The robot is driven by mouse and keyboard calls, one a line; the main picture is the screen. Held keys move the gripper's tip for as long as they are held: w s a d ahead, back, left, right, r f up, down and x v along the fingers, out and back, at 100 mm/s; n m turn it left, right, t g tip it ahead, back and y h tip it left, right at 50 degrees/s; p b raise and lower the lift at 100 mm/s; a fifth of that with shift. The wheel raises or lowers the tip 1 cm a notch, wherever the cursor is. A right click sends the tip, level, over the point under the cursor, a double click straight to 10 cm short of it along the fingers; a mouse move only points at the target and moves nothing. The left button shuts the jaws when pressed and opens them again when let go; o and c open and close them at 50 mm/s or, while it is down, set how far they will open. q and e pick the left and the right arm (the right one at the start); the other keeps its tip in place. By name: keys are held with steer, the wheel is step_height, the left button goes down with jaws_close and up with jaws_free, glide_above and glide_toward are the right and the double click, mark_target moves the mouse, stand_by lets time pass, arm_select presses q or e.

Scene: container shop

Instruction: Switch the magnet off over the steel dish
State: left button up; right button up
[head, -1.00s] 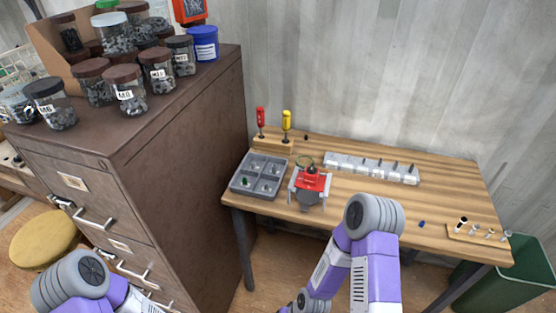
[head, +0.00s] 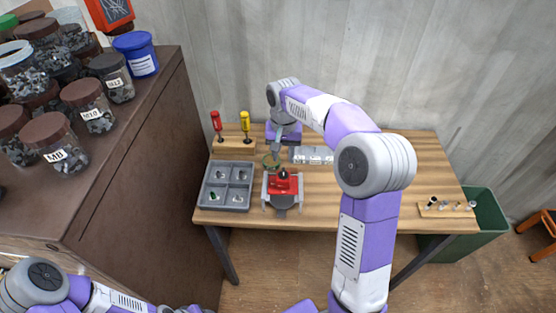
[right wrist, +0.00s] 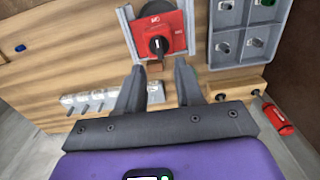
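The red magnet block (head: 284,184) with a black knob sits in a pale metal bracket near the table's front edge. It also shows at the top of the right wrist view (right wrist: 174,30), its knob beyond the gap between my fingers. A dark grey round part (head: 283,201) shows at the bracket's front. My right gripper (head: 279,142) is above the table behind the magnet; its fingers (right wrist: 158,88) are apart and empty. My left gripper is out of view.
A grey four-compartment tray (head: 228,187) stands left of the magnet. A wooden block (head: 234,146) holds a red and a yellow screwdriver. A clear plastic row of holders (head: 311,156) lies behind right. A small board with pegs (head: 447,209) is at far right. A brown cabinet (head: 130,140) stands left.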

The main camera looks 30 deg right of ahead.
mark_target(283, 172)
steer(key=f, duration=0.7)
steer(key=shift+s+f+b, duration=0.1)
steer(key=shift+s+b, duration=0.1)
steer(key=shift+b, duration=0.15)
steer(key=shift+c, duration=0.4)
jaws_close()
